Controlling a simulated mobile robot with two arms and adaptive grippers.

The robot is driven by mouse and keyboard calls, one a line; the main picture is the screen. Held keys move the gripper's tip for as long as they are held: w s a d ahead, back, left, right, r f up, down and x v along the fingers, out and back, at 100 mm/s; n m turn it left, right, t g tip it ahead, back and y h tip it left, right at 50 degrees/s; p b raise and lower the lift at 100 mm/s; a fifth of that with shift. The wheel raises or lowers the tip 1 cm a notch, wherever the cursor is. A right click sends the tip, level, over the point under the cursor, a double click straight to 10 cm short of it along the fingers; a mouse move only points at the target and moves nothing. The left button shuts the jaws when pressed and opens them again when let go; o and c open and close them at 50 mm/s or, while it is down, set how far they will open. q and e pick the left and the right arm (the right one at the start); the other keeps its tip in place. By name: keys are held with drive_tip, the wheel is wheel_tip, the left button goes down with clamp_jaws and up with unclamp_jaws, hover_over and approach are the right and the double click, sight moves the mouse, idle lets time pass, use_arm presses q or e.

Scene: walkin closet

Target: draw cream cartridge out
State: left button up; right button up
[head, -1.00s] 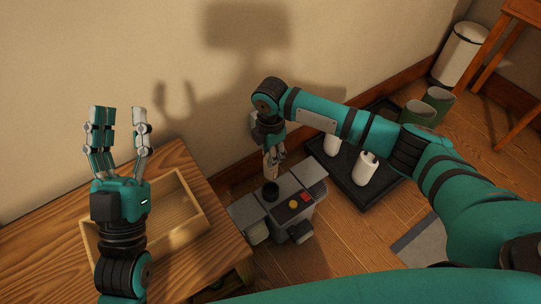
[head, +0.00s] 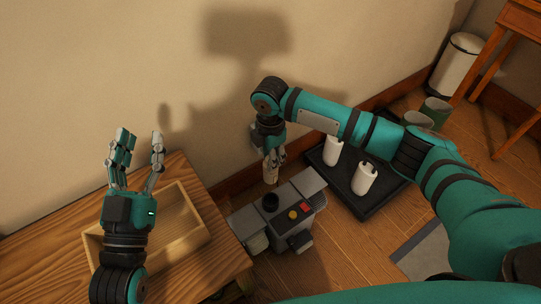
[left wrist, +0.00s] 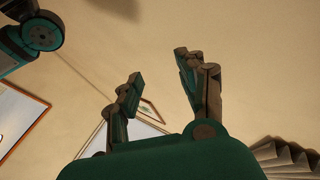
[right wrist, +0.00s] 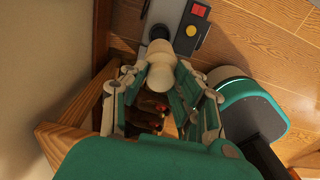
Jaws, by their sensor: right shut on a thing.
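The cream cartridge (head: 271,174) is a pale cylinder. My right gripper (head: 272,157) is shut on it and holds it upright, clear of the black round socket (head: 270,201) on the grey machine (head: 305,183). In the right wrist view the cartridge (right wrist: 158,64) is between the fingers of my right gripper (right wrist: 163,80), with the socket (right wrist: 159,32) beyond it. My left gripper (head: 139,153) is open and empty, fingers pointing up, above the wooden tray (head: 193,205). It also shows open in the left wrist view (left wrist: 160,85).
The wooden tray lies on a wooden table (head: 50,245) at the left. A black floor tray (head: 370,208) with white cylindrical objects (head: 364,178) is right of the machine. Green boots (head: 435,112) and a white bin (head: 459,63) stand farther right. The wall is close behind.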

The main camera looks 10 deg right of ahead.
drive_tip(key=shift+r+p, duration=0.3)
drive_tip(key=shift+p, duration=0.1)
drive_tip(key=shift+r, duration=0.25)
drive_tip(key=shift+r+p, duration=0.2)
drive_tip(key=shift+p, duration=0.35)
drive_tip(key=shift+r+p, duration=0.25)
drive_tip(key=shift+p, duration=0.1)
drive_tip(key=shift+r+p, duration=0.25)
drive_tip(key=shift+p, duration=0.05)
drive_tip(key=shift+r+p, duration=0.25)
drive_tip(key=shift+p, duration=0.1)
drive_tip(key=shift+r+p, duration=0.25)
drive_tip(key=shift+p, duration=0.05)
use_arm(q)
drive_tip(key=shift+s+a+f+n+g+y, duration=0.1)
drive_tip(key=shift+s+a+f+g+y, duration=0.95)
drive_tip(key=shift+f+g, duration=1.65)
drive_tip(key=shift+s+a+f+n+g+y, duration=0.1)
drive_tip(key=shift+s+a+f+g+y, duration=0.45)
drive_tip(key=shift+s+f+g, duration=2.1)
drive_tip(key=shift+s+a+f+n+g+y, duration=0.1)
drive_tip(key=shift+a+f+g+y, duration=0.95)
drive_tip(key=shift+f, duration=3.05)
use_arm(e)
drive_tip(key=shift+r, duration=0.2)
use_arm(q)
drive_tip(key=shift+d+g+h, duration=0.25)
drive_tip(key=shift+g+h, duration=0.05)
drive_tip(key=shift+h, duration=0.05)
